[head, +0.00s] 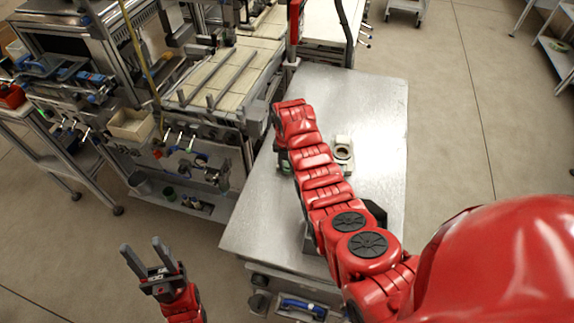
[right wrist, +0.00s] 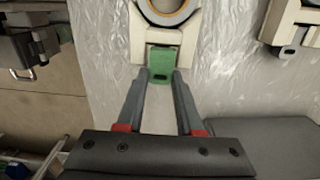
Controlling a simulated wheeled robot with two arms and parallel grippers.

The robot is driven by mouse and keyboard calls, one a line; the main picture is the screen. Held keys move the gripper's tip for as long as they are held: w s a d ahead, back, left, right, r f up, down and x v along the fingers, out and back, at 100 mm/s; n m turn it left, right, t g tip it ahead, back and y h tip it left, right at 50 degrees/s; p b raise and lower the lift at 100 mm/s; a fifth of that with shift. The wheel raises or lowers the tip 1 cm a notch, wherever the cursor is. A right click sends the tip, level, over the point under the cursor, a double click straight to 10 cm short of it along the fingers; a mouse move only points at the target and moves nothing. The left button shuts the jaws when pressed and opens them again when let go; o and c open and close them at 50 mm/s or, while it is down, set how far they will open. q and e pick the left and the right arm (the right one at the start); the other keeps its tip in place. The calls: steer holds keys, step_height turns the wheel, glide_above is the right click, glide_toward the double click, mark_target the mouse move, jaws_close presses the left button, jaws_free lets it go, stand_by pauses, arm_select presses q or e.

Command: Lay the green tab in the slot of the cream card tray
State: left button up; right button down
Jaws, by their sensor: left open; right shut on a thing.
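In the right wrist view my right gripper (right wrist: 161,78) is shut on the green tab (right wrist: 160,62), with a fingertip at each side of its lower part. The tab's upper end meets the near end of a cream card tray (right wrist: 188,48), between its two side arms. I cannot tell whether the tab lies fully down in the slot. A ring with an orange inner edge (right wrist: 166,10) shows on this tray, cut off by the frame. My left gripper (head: 148,249) is open and empty, low at the left, away from the table.
A second cream holder (right wrist: 285,20) with a grey tab (right wrist: 294,42) is at the wrist view's right. In the head view a cream holder with a ring (head: 343,153) stands on the metal table (head: 375,110), right of my arm. The table's right side is clear. Machinery stands left.

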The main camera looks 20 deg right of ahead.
mark_target(287, 168)
steer(key=shift+f, duration=0.3)
steer(key=c, duration=0.6)
jaws_free()
steer(key=shift+r, duration=0.1)
steer(key=shift+o, duration=0.2)
steer(key=shift+r, duration=0.35)
steer(key=shift+r+p, duration=0.5)
steer(key=shift+p, duration=0.35)
step_height(287, 168, up, 4)
steer(key=b, duration=0.3)
steer(key=shift+w+r, duration=0.1)
steer(key=shift+r, duration=0.15)
step_height(287, 168, up, 7)
steer(key=p, duration=0.5)
